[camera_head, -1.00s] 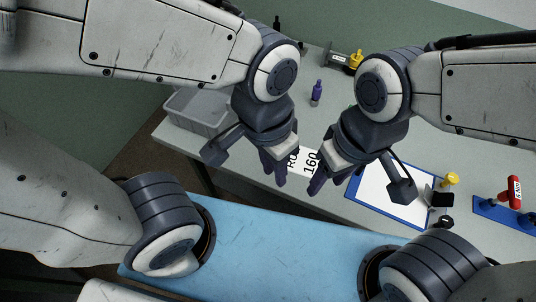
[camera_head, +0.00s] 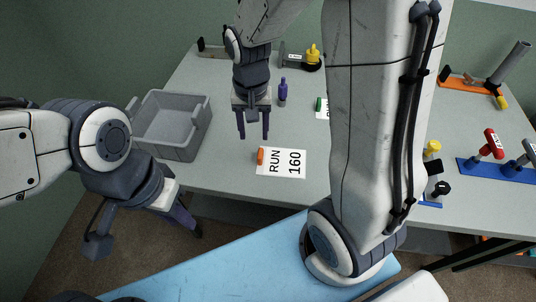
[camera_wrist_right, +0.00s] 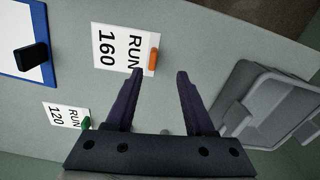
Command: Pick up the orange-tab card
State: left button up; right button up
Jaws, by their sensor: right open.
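The orange-tab card (camera_head: 283,172) is white, reads "RUN 160", and lies flat on the grey table near its front edge. Its orange tab (camera_head: 261,154) is at the card's left end. My right gripper (camera_head: 254,137) is open and empty, pointing down, behind the tab in the head view. In the right wrist view the card (camera_wrist_right: 112,60) lies beyond the fingertips (camera_wrist_right: 160,72), with its orange tab (camera_wrist_right: 154,60) just ahead of the gap between them, not gripped. My left gripper (camera_head: 190,222) hangs off the table's front left; its finger opening is unclear.
A grey bin (camera_head: 172,122) stands left of the card. A purple bottle (camera_head: 283,92) stands behind it. A green-tab card (camera_wrist_right: 62,115) reads "RUN 120". A blue-framed board (camera_wrist_right: 20,35) shows in the wrist view. A blue rack (camera_head: 500,170) with red and grey tools is at right.

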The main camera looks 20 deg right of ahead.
jog(key=m, duration=0.1)
send_over(260, 152)
jog(key=f, duration=0.5)
jog(key=shift+s+f, duration=0.2)
jog(key=shift+w+f+p, duration=0.1)
jog(key=shift+f+p, duration=0.2)
jog(key=shift+f, duration=2.9)
grip_shut()
